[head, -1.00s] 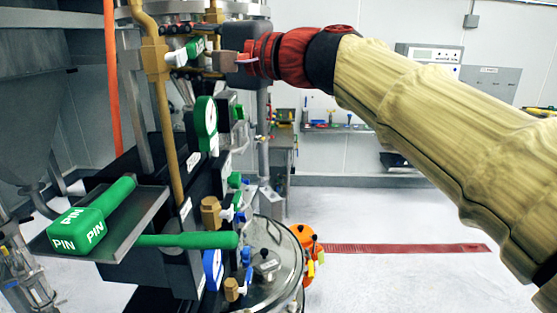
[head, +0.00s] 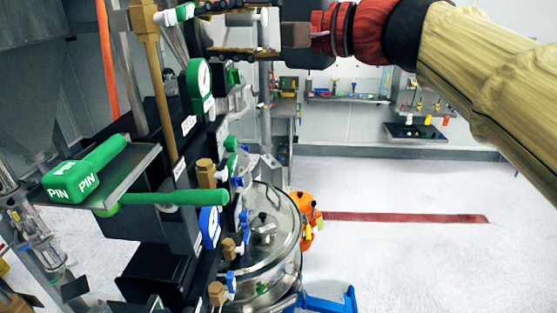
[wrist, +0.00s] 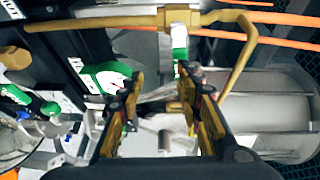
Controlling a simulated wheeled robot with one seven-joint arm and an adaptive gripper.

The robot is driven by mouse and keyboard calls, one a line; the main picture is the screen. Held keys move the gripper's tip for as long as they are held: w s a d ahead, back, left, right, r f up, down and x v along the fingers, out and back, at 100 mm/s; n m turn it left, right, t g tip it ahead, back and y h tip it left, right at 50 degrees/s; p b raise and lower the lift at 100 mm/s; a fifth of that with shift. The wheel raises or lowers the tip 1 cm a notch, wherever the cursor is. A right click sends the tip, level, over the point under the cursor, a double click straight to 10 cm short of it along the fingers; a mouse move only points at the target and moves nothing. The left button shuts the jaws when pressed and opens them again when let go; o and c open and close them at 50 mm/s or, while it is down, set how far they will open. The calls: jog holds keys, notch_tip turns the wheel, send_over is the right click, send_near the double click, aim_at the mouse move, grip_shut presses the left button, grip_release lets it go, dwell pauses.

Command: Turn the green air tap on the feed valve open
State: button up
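A small air tap with a white body and green handle (head: 184,11) sits on a brass pipe fitting at the top left of the head view. In the wrist view its green handle (wrist: 180,57) points down from the brass pipe, just above the right fingertip. I cannot tell whether they touch. My gripper (head: 212,29) is open and empty, right of and slightly below this tap in the head view. Both fingers (wrist: 158,82) show spread in the wrist view, with nothing held between them. Another green tap (head: 231,145) sits lower on the panel beside a brass block.
A green-rimmed gauge (head: 200,85) stands on the dark panel below the gripper. A grey shelf holds a green PIN block (head: 70,180) at left. A blue gauge (head: 210,227), more taps and a steel vessel (head: 285,220) are lower down.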

jog(key=s+d+f+h+b, duration=0.2)
jog(key=d+f+h, duration=0.1)
jog(key=f, duration=0.8)
jog(key=s+d+f+n+h+b, duration=0.1)
jog(key=s+d+f+h+b, duration=0.1)
jog(key=f, duration=0.9)
jog(key=shift+s+d+f+h, duration=0.3)
jog(key=shift+d+f+h, duration=0.1)
jog(key=shift+d, duration=0.5)
jog(key=shift+c, duration=0.8)
